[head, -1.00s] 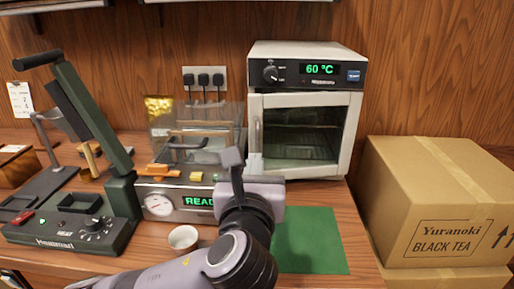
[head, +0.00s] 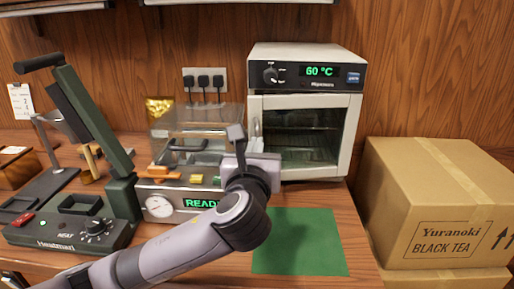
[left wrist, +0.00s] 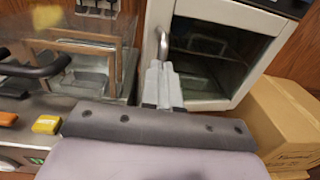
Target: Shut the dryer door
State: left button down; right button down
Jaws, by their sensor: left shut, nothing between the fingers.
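The dryer (head: 308,66) stands at the back of the counter, a white box with a dark panel reading 60 °C. Its glass door (head: 300,165) lies across the front, flush or nearly so; I cannot tell whether a small gap is left. The door handle (left wrist: 163,45) is on the door's left side. My left gripper (head: 236,134) is shut and empty, in front of the dryer's left edge. In the left wrist view its fingertips (left wrist: 161,68) point at the door's left edge, just below the handle; contact is unclear. My right gripper is out of view.
A clear-lidded machine (head: 190,180) reading READY stands left of the dryer. A dark green heat sealer (head: 75,230) is further left. A green mat (head: 300,245) lies in front of the dryer. Cardboard boxes (head: 430,190) stand at the right.

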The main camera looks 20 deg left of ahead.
aim_at(249, 131)
pick_arm(q)
jog(key=shift+m+h, duration=0.5)
jog(key=shift+h, duration=0.3)
jog(key=w+a+p, duration=0.2)
jog(key=w, duration=0.1)
jog(key=shift+w+a+r+p, duration=0.15)
jog(key=shift+a+r+p, duration=0.05)
jog(key=shift+a+p, duration=0.2)
jog(key=shift+w+a, duration=0.1)
jog(key=shift+w, duration=0.05)
jog(key=shift+a+t, duration=0.1)
jog(key=shift+t, duration=0.2)
jog(key=shift+a, duration=0.1)
jog(key=shift+r, duration=0.1)
